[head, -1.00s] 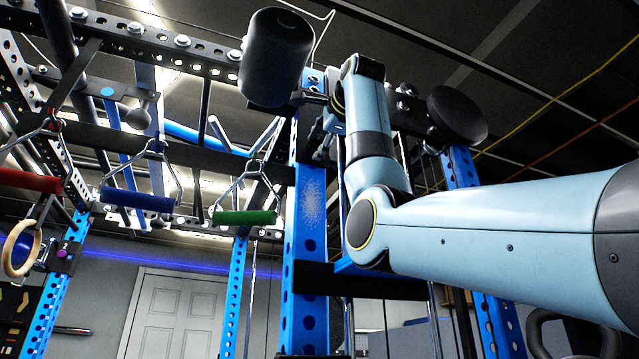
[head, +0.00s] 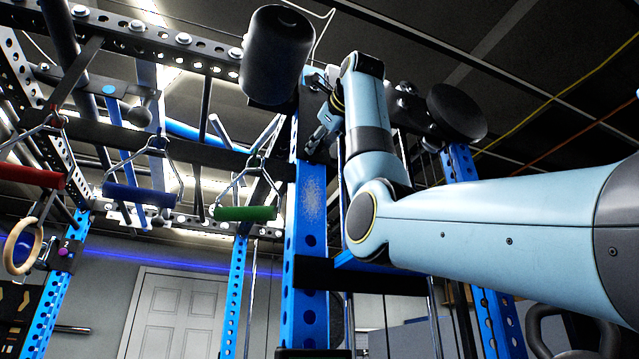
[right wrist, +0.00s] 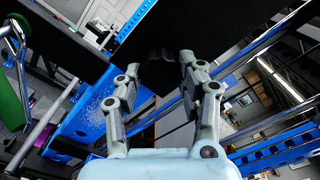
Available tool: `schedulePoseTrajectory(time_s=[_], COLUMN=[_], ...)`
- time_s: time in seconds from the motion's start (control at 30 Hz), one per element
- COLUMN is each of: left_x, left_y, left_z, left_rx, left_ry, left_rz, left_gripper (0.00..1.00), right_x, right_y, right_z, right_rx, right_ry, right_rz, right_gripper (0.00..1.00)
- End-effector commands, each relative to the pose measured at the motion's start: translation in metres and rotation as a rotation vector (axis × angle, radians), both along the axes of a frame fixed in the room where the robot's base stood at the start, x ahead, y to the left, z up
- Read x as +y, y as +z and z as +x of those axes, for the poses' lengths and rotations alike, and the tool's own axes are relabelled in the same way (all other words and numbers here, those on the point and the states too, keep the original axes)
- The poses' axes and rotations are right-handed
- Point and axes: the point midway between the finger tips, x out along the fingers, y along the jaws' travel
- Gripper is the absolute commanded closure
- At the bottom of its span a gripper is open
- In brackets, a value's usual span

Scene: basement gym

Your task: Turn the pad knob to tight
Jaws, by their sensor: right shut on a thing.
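The black roller pad (head: 278,55) is at the top of the blue rack post (head: 310,215) in the head view. My right gripper (head: 317,140) is beside the upper part of that post, below and right of the pad. In the right wrist view, my right gripper's two fingers (right wrist: 158,75) are closed around a dark knob (right wrist: 160,68), taken to be the pad knob. The knob is mostly in shadow, and its turn setting cannot be read. In the head view the gripper and arm hide it. My left gripper is not in view.
A second black pad (head: 457,113) is on the right, behind my right arm. Red, blue and green handles (head: 245,213) hang at the left, with a wooden ring (head: 22,246). A black crossbar (head: 360,278) runs below my arm.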

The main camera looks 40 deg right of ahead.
Motion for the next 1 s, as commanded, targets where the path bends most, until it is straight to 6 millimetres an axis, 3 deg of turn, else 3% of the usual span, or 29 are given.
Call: schedulePoseTrajectory(time_s=[0.6,0.63,0.8,1.0], left_x=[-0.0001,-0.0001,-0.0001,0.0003], left_y=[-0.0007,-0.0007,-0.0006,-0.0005], left_z=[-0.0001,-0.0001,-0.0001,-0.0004], left_rx=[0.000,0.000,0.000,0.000], left_ry=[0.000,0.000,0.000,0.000], left_rz=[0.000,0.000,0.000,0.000], left_gripper=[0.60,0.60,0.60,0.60], right_x=[0.0005,0.0006,0.0004,0.0004], right_y=[-0.0028,-0.0028,-0.0020,-0.0012], right_z=[0.0015,0.0015,0.0010,0.0005], right_rx=[-0.001,-0.001,-0.004,-0.006], right_ry=[0.001,0.001,0.001,0.001], right_rz=[0.041,0.041,0.039,0.039], right_gripper=[0.93,0.57,0.38,0.38])
